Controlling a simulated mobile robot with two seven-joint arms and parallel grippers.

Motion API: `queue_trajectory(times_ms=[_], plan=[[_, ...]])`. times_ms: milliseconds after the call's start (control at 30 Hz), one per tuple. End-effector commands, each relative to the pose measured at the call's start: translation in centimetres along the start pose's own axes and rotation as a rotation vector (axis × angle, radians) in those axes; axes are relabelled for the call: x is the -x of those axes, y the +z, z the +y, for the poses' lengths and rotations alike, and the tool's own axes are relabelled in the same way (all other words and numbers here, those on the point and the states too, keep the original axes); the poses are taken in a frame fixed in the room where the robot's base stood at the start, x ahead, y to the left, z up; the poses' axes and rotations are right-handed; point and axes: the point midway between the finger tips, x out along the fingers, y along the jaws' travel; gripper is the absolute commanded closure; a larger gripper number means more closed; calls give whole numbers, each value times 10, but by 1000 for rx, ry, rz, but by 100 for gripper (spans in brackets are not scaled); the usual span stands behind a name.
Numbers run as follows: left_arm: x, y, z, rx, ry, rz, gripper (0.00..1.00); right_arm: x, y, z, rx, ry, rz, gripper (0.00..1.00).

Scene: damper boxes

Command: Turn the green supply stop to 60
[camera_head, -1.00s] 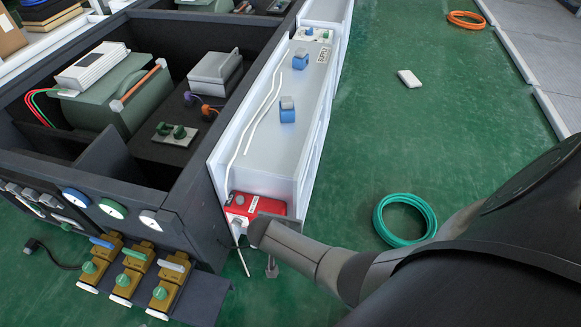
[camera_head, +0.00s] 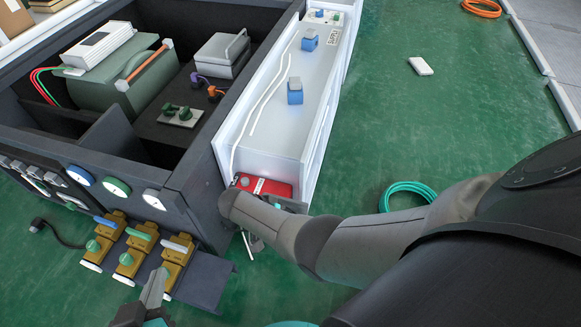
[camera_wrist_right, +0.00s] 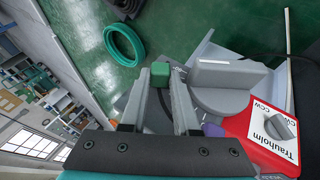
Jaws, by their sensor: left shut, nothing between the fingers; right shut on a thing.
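The red actuator box (camera_head: 264,187) sits at the near end of the white supply duct (camera_head: 275,125), partly hidden by my right arm. In the right wrist view the red box (camera_wrist_right: 270,140) shows a white label and a grey knob. A small green block, apparently the green supply stop (camera_wrist_right: 160,68), sits at the tips of my right gripper (camera_wrist_right: 162,84), which is shut on it. A purple block (camera_wrist_right: 213,129) lies nearer the red box. No scale reading for the stop is legible. My left gripper (camera_head: 153,288) is shut and empty, in front of the brass valves.
Several brass valves (camera_head: 128,257) with coloured handles stand along the dark cabinet (camera_head: 195,205), below round dials. A teal hose coil (camera_head: 405,188) lies on the green floor to the right. A white block (camera_head: 421,66) lies farther off.

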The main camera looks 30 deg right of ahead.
Motion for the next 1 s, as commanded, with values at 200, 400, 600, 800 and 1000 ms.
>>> queue_trajectory(times_ms=[200,400,600,800,1000], plan=[[-1,-1,2,2,5,17,100,1,0,-1,4,7,-2,100],[-1,-1,2,2,5,18,100,1,0,0,4,7,-2,100],[-1,-1,2,2,5,17,100,1,0,0,4,7,-1,60],[-1,-1,2,2,5,16,100,1,0,0,3,7,-1,40],[-1,0,2,2,4,15,100,1,0,0,3,7,0,40]])
